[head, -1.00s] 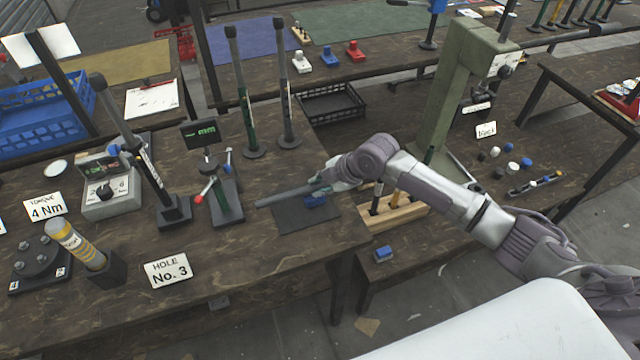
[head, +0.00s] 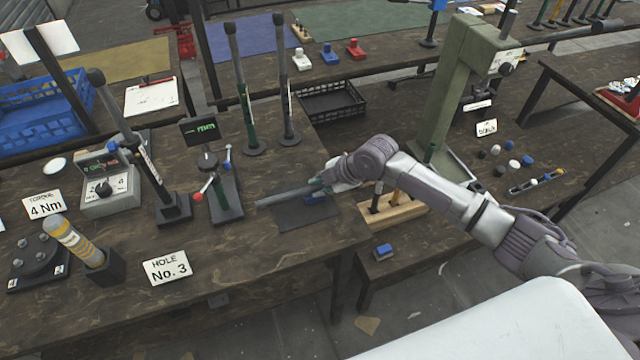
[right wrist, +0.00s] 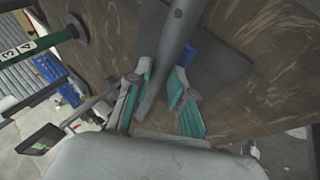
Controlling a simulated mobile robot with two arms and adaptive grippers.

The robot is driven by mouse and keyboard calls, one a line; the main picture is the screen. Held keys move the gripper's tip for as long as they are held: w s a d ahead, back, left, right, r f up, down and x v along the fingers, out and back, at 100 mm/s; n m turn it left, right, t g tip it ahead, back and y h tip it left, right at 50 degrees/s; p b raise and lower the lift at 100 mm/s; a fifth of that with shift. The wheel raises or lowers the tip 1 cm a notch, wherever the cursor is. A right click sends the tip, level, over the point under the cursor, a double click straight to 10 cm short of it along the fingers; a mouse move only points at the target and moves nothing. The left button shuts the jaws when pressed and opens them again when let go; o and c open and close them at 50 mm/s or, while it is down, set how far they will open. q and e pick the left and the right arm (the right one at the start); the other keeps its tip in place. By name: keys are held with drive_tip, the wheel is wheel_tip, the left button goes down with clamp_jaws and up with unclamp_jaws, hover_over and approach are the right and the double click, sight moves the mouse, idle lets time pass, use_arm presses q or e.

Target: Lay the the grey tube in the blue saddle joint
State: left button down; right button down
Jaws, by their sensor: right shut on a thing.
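The grey tube (head: 283,197) points left from my right gripper (head: 325,184) in the head view. The blue saddle joint (head: 313,199) is on a dark mat, directly by the tube and partly hidden by it. In the right wrist view the tube (right wrist: 173,50) runs between the teal-padded fingers of my right gripper (right wrist: 160,88), which is shut on it. A small blue part of the saddle joint (right wrist: 187,56) shows beside the tube there. I cannot tell whether the tube touches the saddle. My left gripper is out of view.
The dark mat (head: 292,222) lies near the table's right edge. A small stand with red and blue handles (head: 224,197) is left of the tube. Two upright rods (head: 287,110) stand behind. A wooden tool block (head: 395,212) is on the right. The table front is mostly clear.

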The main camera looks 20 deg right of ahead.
use_arm(q)
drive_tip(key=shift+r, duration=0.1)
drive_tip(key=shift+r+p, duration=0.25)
drive_tip(key=shift+p, duration=0.15)
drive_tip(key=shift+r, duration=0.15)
idle(2.5)
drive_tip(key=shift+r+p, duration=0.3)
drive_tip(key=shift+p, duration=0.15)
idle(2.3)
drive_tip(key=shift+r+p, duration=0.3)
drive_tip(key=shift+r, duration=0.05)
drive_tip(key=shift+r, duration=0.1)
idle(1.7)
